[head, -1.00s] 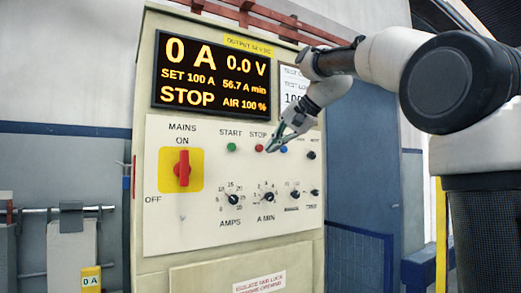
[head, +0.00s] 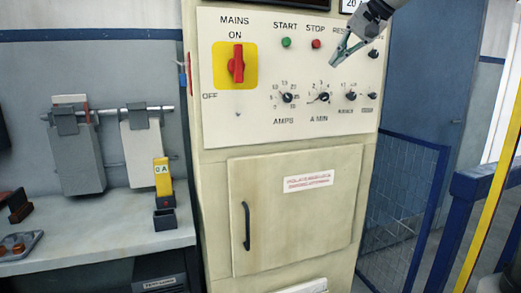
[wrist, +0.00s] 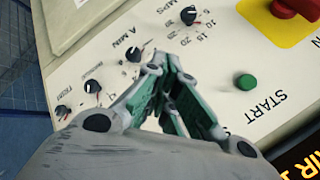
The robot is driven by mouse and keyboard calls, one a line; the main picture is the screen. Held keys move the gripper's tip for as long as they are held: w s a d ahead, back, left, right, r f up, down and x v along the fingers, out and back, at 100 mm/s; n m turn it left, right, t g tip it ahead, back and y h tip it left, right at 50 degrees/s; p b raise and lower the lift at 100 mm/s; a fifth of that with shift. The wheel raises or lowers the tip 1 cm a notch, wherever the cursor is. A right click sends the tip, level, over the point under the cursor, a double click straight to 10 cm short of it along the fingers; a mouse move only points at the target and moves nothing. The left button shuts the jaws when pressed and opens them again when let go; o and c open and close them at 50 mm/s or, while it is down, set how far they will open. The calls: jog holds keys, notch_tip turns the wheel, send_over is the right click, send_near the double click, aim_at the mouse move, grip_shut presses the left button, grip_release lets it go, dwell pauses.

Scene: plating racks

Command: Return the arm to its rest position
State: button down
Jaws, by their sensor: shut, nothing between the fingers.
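My gripper (head: 340,55) is at the upper right in the head view, its fingers together and empty. It overlaps the panel just right of the red STOP button (head: 316,44); I cannot tell whether it touches the panel. The green START button (head: 286,43) is left of that. In the wrist view my gripper (wrist: 178,75) points at the upside-down panel (wrist: 222,45), and the green START button (wrist: 246,82) shows to its right. The STOP button is not visible there. My arm's upper links are out of the head view.
The cream cabinet (head: 210,180) carries a red mains switch (head: 237,64), several knobs and a handled door (head: 330,220). A bench (head: 90,235) with plates on a rail stands left. A blue mesh guard (head: 395,190) and a yellow post (head: 492,200) are right.

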jog(key=s+d+f+n+g+h, duration=0.1)
jog(key=s+d+f, duration=0.3)
jog(key=s+f, duration=0.5)
jog(key=s+d+f+n+h, duration=0.2)
jog(key=s+d+f, duration=0.2)
jog(key=s+f, duration=0.6)
jog(key=s+d+f+n+g+h, duration=0.1)
jog(key=s+d+f+n+h, duration=0.1)
jog(key=s+d+f, duration=0.3)
jog(key=s+f, duration=0.4)
jog(key=s, duration=0.4)
jog(key=shift+s+f+g, duration=0.15)
jog(key=shift+f+g, duration=0.15)
jog(key=shift+f, duration=0.05)
